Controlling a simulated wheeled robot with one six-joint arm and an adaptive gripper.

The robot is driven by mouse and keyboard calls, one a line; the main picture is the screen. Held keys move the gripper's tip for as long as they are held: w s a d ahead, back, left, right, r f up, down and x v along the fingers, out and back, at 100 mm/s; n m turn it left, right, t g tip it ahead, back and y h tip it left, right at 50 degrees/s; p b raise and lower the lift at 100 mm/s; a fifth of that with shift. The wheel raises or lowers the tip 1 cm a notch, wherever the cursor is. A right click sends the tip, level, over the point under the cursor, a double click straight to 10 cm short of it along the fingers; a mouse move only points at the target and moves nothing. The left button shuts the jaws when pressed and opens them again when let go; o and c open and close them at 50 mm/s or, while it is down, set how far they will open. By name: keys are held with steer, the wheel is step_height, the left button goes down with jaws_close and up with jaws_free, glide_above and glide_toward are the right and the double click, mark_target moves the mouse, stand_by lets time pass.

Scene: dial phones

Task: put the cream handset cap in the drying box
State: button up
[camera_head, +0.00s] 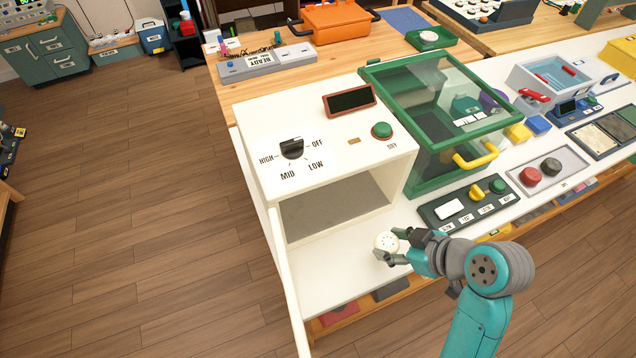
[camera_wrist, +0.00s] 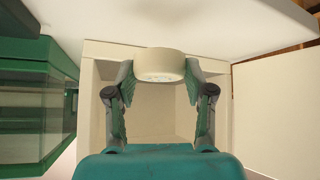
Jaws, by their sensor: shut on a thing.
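The cream handset cap (camera_head: 386,242) is round, with small holes in its face. My gripper (camera_head: 393,247) is shut on it and holds it in front of the drying box's open front. In the wrist view the cap (camera_wrist: 160,65) sits between the two fingertips of my gripper (camera_wrist: 158,72), with the box's cavity behind it. The drying box (camera_head: 250,150) is white, with a HIGH, OFF, MID, LOW knob (camera_head: 292,148), a green DRY button (camera_head: 382,130) and a dark display (camera_head: 349,99) on top. Its door (camera_head: 287,285) stands open at the left. The part of the cavity that shows looks empty.
A green-framed glass cabinet (camera_head: 430,100) with a yellow handle stands right of the box. A dark button panel (camera_head: 468,204) and a tray (camera_head: 548,170) with red and dark round caps lie farther right. White counter shows in front of the box.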

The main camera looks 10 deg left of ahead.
glide_toward(324, 197)
steer(key=x, duration=0.3)
steer(key=shift+s+d+f, duration=0.1)
steer(key=shift+d+f, duration=0.15)
steer(key=shift+w+a+f, duration=0.25)
steer(key=shift+w+a, duration=0.15)
steer(key=shift+a, duration=0.15)
steer(key=shift+w+a+f, duration=0.3)
steer(key=shift+w+a, duration=0.15)
steer(key=shift+a, duration=0.15)
steer(key=shift+f, duration=0.25)
steer(key=o, duration=1.1)
steer(key=shift+f, duration=0.1)
steer(key=v, duration=1.2)
